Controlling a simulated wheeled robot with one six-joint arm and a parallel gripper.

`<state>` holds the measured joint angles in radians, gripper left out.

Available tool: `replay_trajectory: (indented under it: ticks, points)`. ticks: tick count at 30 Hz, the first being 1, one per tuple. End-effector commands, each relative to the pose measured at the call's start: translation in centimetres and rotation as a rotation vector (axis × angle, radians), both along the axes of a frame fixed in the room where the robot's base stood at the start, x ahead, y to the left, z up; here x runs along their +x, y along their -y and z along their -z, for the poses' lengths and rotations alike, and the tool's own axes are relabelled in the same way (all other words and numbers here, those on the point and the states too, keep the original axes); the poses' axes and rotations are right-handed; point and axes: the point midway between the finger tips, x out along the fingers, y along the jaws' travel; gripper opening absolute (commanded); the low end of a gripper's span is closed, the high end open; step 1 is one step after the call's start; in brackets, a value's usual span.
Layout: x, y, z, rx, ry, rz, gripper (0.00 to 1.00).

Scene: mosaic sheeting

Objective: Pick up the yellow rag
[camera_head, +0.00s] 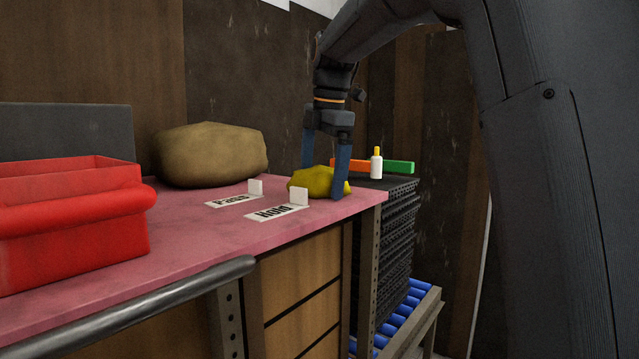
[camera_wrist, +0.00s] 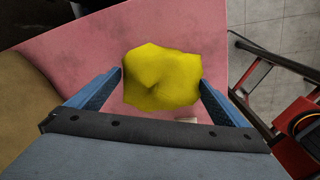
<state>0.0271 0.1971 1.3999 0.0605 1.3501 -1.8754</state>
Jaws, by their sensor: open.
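The yellow rag (camera_head: 312,182) lies crumpled on the pink tabletop (camera_head: 180,235), near its right end. It also shows in the wrist view (camera_wrist: 162,78). My gripper (camera_head: 325,182) points down at the rag, with one blue finger at its right side and the other behind it on the left. In the wrist view the open fingers (camera_wrist: 160,88) stand on either side of the rag. I cannot tell whether they touch it.
A large brown sack (camera_head: 210,155) and a red bin (camera_head: 75,215) stand to the left. Two small label cards (camera_head: 278,212) lie in front of the rag. A white bottle with a yellow cap (camera_head: 376,164) stands on a dark stack (camera_head: 398,235) beyond the table's right edge.

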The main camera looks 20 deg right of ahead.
Motion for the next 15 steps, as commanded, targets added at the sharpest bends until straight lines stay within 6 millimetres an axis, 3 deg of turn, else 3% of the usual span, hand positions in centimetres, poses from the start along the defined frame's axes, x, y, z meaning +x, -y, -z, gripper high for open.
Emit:
replay_trajectory:
  ticks: [2,10,15]
  points:
    - [0.00,0.01,0.01,0.000,0.000,0.000,0.98]
    - [0.01,0.03,-0.01,0.000,0.000,0.000,0.54]
    - [0.00,0.03,-0.04,0.000,0.000,0.000,0.54]
